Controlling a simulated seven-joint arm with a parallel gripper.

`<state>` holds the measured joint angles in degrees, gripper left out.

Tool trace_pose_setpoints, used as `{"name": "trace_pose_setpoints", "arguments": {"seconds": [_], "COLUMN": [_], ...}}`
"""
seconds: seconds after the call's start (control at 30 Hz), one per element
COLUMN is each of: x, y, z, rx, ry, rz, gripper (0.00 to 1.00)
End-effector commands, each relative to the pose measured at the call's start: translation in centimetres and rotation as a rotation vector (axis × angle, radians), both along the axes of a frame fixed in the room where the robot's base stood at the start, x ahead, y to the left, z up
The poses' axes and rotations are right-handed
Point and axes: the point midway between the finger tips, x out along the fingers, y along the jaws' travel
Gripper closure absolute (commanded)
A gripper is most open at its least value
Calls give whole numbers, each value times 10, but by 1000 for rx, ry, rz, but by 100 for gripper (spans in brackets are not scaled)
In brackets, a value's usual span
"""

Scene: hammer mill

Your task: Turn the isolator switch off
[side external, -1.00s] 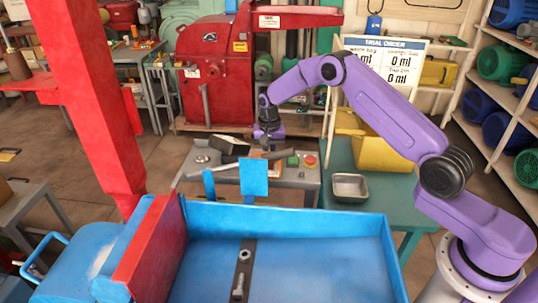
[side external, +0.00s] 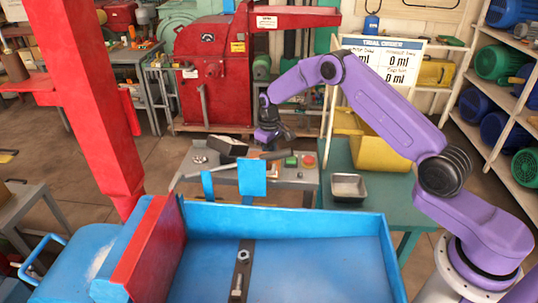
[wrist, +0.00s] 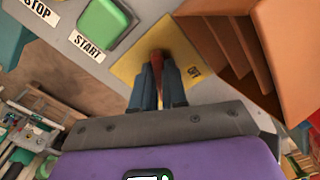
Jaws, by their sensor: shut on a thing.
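In the side external view my gripper (side external: 268,146) is low over the grey control panel, left of the green button. There the handle is too small and hidden to make out, so I cannot read the switch's position.
The green START button (wrist: 101,27) and a STOP label (wrist: 40,10) are beside the plate. A red button (side external: 309,161) sits farther right on the panel. An orange stepped part (wrist: 290,45) stands close on the other side. A metal tray (side external: 348,187) rests on the green table.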

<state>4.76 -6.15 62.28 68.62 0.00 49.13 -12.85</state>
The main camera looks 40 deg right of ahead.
Motion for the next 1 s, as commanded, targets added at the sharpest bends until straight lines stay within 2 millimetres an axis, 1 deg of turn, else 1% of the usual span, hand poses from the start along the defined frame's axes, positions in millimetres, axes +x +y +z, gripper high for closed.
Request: {"name": "trace_pose_setpoints", "arguments": {"seconds": [0.2,0.5,0.73,1.0], "x": [1,2,3,3], "y": [-2,-3,-4,-4], "z": [1,1,1,1], "rx": [0,0,0,-1], "ry": [-2,-2,-3,-3], "rz": [198,415,512,552], "gripper": [100,100,100,100]}}
